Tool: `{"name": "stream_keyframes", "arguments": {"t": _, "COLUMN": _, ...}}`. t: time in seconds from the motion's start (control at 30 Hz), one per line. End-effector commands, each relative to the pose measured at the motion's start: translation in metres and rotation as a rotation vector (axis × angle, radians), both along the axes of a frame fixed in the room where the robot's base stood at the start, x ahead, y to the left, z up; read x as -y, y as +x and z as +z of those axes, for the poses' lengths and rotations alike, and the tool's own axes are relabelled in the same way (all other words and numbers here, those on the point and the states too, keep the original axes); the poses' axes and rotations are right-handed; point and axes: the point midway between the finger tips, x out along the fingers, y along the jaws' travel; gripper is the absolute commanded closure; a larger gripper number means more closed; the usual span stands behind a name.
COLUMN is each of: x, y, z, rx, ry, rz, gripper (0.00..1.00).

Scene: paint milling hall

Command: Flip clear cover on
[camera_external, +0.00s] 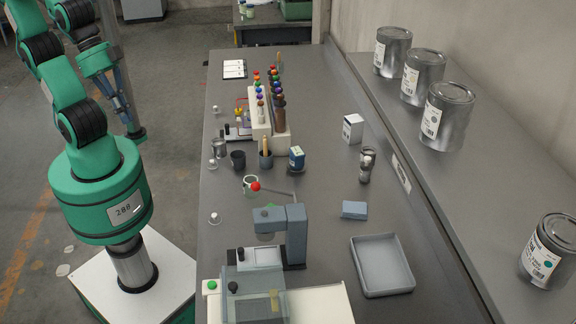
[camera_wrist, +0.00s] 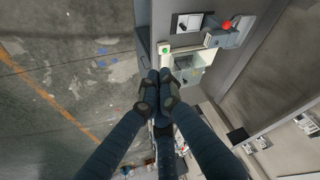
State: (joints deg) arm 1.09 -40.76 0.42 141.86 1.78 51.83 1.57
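The clear cover (camera_external: 254,304) is a see-through box on a white machine with a green button, at the bottom of the external view. It also shows in the wrist view (camera_wrist: 190,67), beyond my fingers. It looks lowered over the machine's top, but its exact angle is hard to tell. In the external view my arm is at the upper left, off the bench.
A grey press with a red-knobbed lever (camera_external: 256,187) stands right behind the cover. A grey tray (camera_external: 382,265) and a blue block (camera_external: 354,210) lie to its right. A bottle rack (camera_external: 268,125) stands farther back. Metal cans (camera_external: 447,116) line the raised shelf.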

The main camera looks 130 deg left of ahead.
Motion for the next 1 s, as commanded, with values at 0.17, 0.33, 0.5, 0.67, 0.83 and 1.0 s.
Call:
{"name": "stream_keyframes", "arguments": {"t": 0.17, "x": 0.0, "y": 0.018, "z": 0.002, "rx": -0.043, "ry": 0.063, "rz": -0.077, "gripper": 1.0}}
{"name": "stream_keyframes", "arguments": {"t": 0.33, "x": 0.001, "y": 0.04, "z": 0.002, "rx": -0.094, "ry": 0.142, "rz": -0.174, "gripper": 1.0}}
{"name": "stream_keyframes", "arguments": {"t": 0.5, "x": 0.004, "y": 0.065, "z": 0.002, "rx": -0.142, "ry": 0.225, "rz": -0.278, "gripper": 1.0}}
{"name": "stream_keyframes", "arguments": {"t": 0.67, "x": 0.009, "y": 0.09, "z": -0.001, "rx": -0.19, "ry": 0.303, "rz": -0.38, "gripper": 1.0}}
{"name": "stream_keyframes", "arguments": {"t": 0.83, "x": 0.015, "y": 0.116, "z": -0.005, "rx": -0.238, "ry": 0.384, "rz": -0.487, "gripper": 1.0}}
{"name": "stream_keyframes", "arguments": {"t": 1.0, "x": 0.024, "y": 0.142, "z": -0.013, "rx": -0.288, "ry": 0.466, "rz": -0.597, "gripper": 1.0}}
